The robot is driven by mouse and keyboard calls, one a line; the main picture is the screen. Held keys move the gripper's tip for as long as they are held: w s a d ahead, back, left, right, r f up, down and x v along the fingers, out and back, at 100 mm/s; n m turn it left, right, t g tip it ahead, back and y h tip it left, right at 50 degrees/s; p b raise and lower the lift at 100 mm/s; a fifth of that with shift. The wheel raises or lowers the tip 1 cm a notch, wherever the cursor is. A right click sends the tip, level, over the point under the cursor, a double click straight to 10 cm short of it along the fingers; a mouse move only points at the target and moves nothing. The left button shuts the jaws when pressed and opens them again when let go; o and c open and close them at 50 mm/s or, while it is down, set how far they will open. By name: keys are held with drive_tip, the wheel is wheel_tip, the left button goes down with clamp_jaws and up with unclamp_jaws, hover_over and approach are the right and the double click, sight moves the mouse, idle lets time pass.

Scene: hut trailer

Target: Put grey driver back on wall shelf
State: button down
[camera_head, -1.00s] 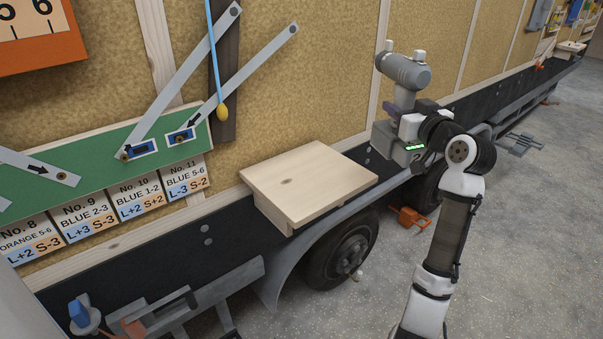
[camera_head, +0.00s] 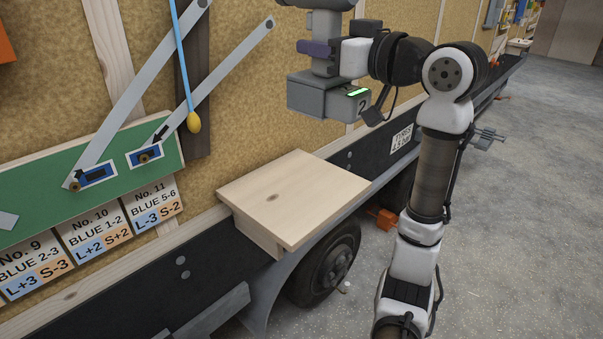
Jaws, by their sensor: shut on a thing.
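The grey driver (camera_head: 328,98) is a cordless tool with a blocky battery base marked 2 and a small green light. It is upright, and its head is cut off by the top edge of the view. My gripper (camera_head: 322,49) is shut around its handle, with a purple pad showing at the side. The wall shelf (camera_head: 296,192) is a pale bare wooden board fixed to the trailer side. The driver is in the air, above the shelf in the picture and clear of it.
A green board (camera_head: 120,165) with grey levers and number cards is on the wall left of the shelf. A yellow knob (camera_head: 194,122) hangs on a blue cord. A wheel (camera_head: 327,262) is under the shelf. Open floor (camera_head: 540,200) is on the right.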

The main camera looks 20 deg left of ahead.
wheel_tip(320, 180, down, 19)
drive_tip(key=p, duration=0.1)
idle(0.6)
drive_tip(key=shift+f, duration=0.1)
drive_tip(key=shift+f, duration=0.15)
drive_tip(key=c, duration=1)
unclamp_jaws()
drive_tip(key=shift+c, duration=0.2)
drive_tip(key=o, duration=1)
drive_tip(key=shift+o, duration=0.2)
